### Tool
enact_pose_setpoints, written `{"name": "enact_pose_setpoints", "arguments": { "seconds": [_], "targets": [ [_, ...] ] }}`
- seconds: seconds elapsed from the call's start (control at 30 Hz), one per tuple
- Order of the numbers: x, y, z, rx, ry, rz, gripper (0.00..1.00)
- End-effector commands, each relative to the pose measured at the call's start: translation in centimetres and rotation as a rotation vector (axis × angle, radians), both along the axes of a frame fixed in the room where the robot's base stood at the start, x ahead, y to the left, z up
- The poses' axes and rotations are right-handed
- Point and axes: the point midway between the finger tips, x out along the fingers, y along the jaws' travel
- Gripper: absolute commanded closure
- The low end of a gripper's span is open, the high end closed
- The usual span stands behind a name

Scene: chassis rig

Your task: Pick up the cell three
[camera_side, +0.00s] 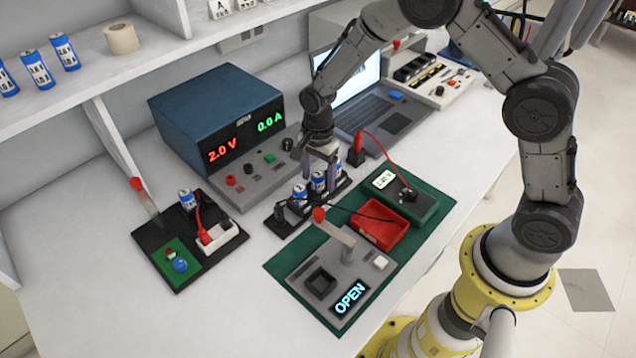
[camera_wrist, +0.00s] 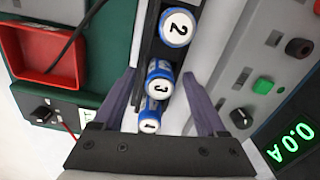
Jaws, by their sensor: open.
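Three blue-and-white cells stand in a dark rack (camera_side: 281,224) in front of the power supply. In the wrist view, the cell marked 3 (camera_wrist: 160,86) is in the middle, between the cell marked 2 (camera_wrist: 177,27) and the cell marked 1 (camera_wrist: 150,120). My gripper (camera_wrist: 159,76) is open, with one finger on each side of cell three and visible gaps to it. In the side view, my gripper (camera_side: 320,178) points down over the rack, and its fingers partly cover the cells. The cells' numbers cannot be read there.
A blue power supply (camera_side: 215,125) stands behind the rack. A red tray (camera_side: 382,228) and a grey fixture reading OPEN (camera_side: 322,290) sit on a green mat in front. A black board (camera_side: 160,240) lies left, a laptop (camera_side: 385,125) right. Cables run near the rack.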

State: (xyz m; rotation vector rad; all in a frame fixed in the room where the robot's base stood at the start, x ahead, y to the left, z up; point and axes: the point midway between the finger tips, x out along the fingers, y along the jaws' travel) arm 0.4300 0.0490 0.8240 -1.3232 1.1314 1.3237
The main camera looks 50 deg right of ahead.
Motion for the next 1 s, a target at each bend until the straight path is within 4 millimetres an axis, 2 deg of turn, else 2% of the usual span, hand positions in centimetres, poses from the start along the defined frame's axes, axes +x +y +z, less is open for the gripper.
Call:
{"name": "enact_pose_setpoints", "arguments": {
  "seconds": [0.13, 0.17, 0.5, 0.57, 1.0],
  "targets": [
    [0.02, 0.00, 0.02, 0.000, 0.000, 0.000, 0.26],
    [0.01, 0.00, 0.02, 0.000, 0.000, 0.000, 0.29],
    [0.01, 0.00, 0.05, 0.000, 0.000, 0.000, 0.90],
    [0.01, 0.00, 0.05, 0.000, 0.000, 0.000, 1.00],
    [0.08, 0.01, 0.34, 0.000, -0.003, 0.000, 1.00]
  ]
}}
